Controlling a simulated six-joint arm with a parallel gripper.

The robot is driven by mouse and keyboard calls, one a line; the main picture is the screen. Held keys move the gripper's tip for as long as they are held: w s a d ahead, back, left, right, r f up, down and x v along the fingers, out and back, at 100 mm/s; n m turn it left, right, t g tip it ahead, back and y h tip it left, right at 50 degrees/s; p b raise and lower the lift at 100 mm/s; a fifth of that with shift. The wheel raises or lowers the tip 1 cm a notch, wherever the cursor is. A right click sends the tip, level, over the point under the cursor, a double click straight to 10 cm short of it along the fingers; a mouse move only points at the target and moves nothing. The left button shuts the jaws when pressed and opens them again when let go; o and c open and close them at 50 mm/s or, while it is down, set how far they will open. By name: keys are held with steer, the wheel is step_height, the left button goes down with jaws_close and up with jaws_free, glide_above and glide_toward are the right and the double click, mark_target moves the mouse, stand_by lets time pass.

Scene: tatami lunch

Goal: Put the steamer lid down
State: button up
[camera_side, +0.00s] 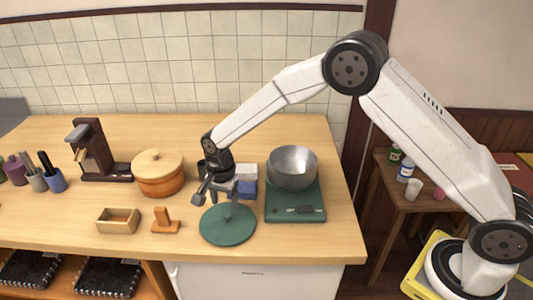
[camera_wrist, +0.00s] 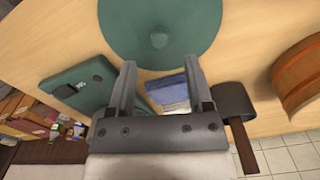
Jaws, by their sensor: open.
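A flat round green lid (camera_side: 228,226) with a small knob lies on the wooden counter near its front edge. It fills the top of the wrist view (camera_wrist: 160,15), with its knob toward me. My gripper (camera_side: 211,199) is open, with nothing between its fingers. It hangs above the counter at the lid's back left. In the wrist view the two fingertips (camera_wrist: 159,66) point toward the lid's near edge and look apart from the knob. A round wooden tub (camera_side: 160,183) with a knobbed pale wooden cover stands to the left.
A steel bowl (camera_side: 292,168) stands on a green scale-like base (camera_side: 295,212) right of the lid. A blue and white block (camera_wrist: 172,92) sits behind the lid. A small wooden box (camera_side: 118,221) and an orange wooden stand (camera_side: 165,224) are to its left.

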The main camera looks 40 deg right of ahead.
mark_target(227, 214)
step_height(227, 214, up, 7)
stand_by(0.3)
stand_by(0.5)
steer(key=s+d+n+t, duration=0.1)
steer(key=s+d+n, duration=0.3)
steer(key=s, duration=0.3)
steer(key=s+d+n, duration=0.4)
steer(key=s+d, duration=0.1)
steer(key=s, duration=0.3)
steer(key=s+d+r+n+t, duration=0.1)
steer(key=s+d+n, duration=0.3)
steer(key=s, duration=0.3)
steer(key=shift+s+d+t, duration=0.3)
steer(key=shift+s+d, duration=0.05)
steer(key=shift+d, duration=0.1)
